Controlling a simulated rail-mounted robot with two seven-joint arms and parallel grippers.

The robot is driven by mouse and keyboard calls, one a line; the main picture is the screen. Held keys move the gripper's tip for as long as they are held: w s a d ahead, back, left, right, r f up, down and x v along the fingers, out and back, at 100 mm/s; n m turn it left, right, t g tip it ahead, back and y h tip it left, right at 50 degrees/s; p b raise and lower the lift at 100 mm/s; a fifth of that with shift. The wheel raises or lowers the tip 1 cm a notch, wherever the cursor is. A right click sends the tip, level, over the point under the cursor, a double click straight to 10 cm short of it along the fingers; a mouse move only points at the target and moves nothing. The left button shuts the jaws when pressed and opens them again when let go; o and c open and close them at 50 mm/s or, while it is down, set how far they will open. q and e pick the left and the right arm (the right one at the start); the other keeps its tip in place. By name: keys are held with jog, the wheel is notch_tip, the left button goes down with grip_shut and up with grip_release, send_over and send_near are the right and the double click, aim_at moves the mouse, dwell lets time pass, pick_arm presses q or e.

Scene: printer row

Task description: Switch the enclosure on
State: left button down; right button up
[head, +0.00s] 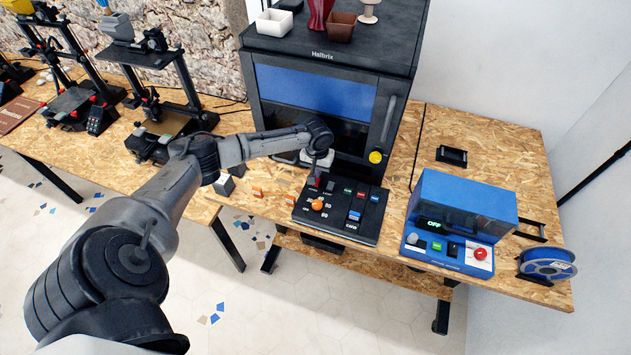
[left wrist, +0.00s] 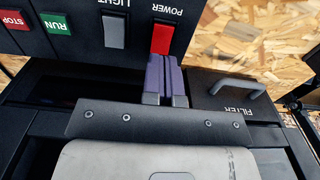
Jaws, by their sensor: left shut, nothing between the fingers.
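The enclosure (head: 318,92) is a large black cabinet with a blue window, marked Halbrix, on the wooden bench. Its black control panel (head: 330,222) lies in front of it. In the left wrist view a red rocker switch (left wrist: 163,38) labelled POWER sits beside a grey LIGHT switch (left wrist: 114,31). My left gripper (head: 318,176) is above the panel's back left corner, pointing down. In the left wrist view its purple-grey fingertips (left wrist: 166,78) are shut and empty, right at the near edge of the red switch. I cannot tell whether they touch it.
The panel also carries an orange knob (head: 317,205) and several coloured buttons. A FILTER handle (left wrist: 238,88) is close to the right of my fingers. A blue box (head: 460,215) showing OFF and a blue spool (head: 547,263) stand to the right. 3D printers line the left.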

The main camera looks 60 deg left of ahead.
pick_arm(q)
jog(key=shift+f, duration=0.5)
jog(key=shift+f+b, duration=0.35)
jog(key=shift+f, duration=0.2)
dwell(0.4)
jog(key=shift+f, duration=0.3)
jog(key=shift+r, duration=0.15)
notch_tip(320, 180, up, 2)
jog(key=p, duration=0.3)
jog(key=shift+r, duration=0.25)
notch_tip(320, 180, up, 4)
jog(key=p, duration=0.5)
jog(key=shift+r, duration=0.2)
jog(key=shift+m, duration=0.3)
